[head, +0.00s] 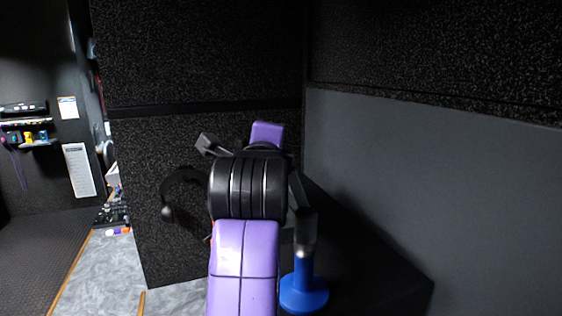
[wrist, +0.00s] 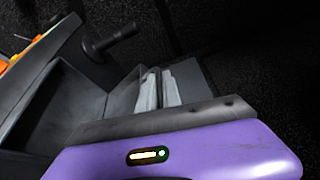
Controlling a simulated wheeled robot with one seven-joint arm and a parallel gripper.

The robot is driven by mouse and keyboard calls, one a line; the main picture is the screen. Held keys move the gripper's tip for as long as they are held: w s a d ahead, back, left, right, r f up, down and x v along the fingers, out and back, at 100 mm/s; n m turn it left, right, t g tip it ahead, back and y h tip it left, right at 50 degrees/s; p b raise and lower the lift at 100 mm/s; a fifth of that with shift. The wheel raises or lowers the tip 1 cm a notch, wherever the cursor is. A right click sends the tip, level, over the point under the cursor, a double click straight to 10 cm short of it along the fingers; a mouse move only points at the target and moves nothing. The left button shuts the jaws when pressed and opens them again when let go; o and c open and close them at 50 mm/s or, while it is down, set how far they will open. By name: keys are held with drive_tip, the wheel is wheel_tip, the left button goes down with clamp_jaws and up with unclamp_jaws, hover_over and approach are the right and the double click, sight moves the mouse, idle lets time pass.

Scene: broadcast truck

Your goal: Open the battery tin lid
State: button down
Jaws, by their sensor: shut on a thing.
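In the wrist view, my gripper (wrist: 158,86) shows as two pale grey fingers close together beyond its purple body. They are shut, with a thin dark gap between them; what they pinch is mostly hidden. A dark grey box-like thing with a recess (wrist: 60,100) fills the left of this view, its edge close beside the fingers. It may be the battery tin, but I cannot be sure, and I cannot tell how far any lid stands open. In the head view, my own arm hides the gripper and most of what it holds.
Black headphones (head: 180,190) hang on the dark speckled wall left of my arm. A blue round-based stand (head: 304,292) is just right of it. A dark knobbed bar (wrist: 110,40) is near the fingers. A grey counter (head: 85,270) lies left; a grey panel (head: 430,190) closes the right.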

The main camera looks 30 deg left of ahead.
drive_tip(key=shift+w+d+r, duration=0.15)
drive_tip(key=shift+w+d, duration=0.4)
drive_tip(key=shift+w, duration=0.15)
drive_tip(key=shift+w+d+r, duration=0.15)
drive_tip(key=shift+w+d, duration=0.35)
drive_tip(key=shift+w, duration=0.15)
drive_tip(key=c, duration=1.5)
unclamp_jaws()
drive_tip(key=shift+s+b, duration=0.1)
drive_tip(key=shift+b, duration=0.2)
drive_tip(key=shift+s+d+f, duration=0.1)
drive_tip(key=shift+s+d, duration=0.05)
drive_tip(key=shift+s, duration=0.2)
drive_tip(key=shift+b+v, duration=1.15)
drive_tip(key=shift+v, duration=2.3)
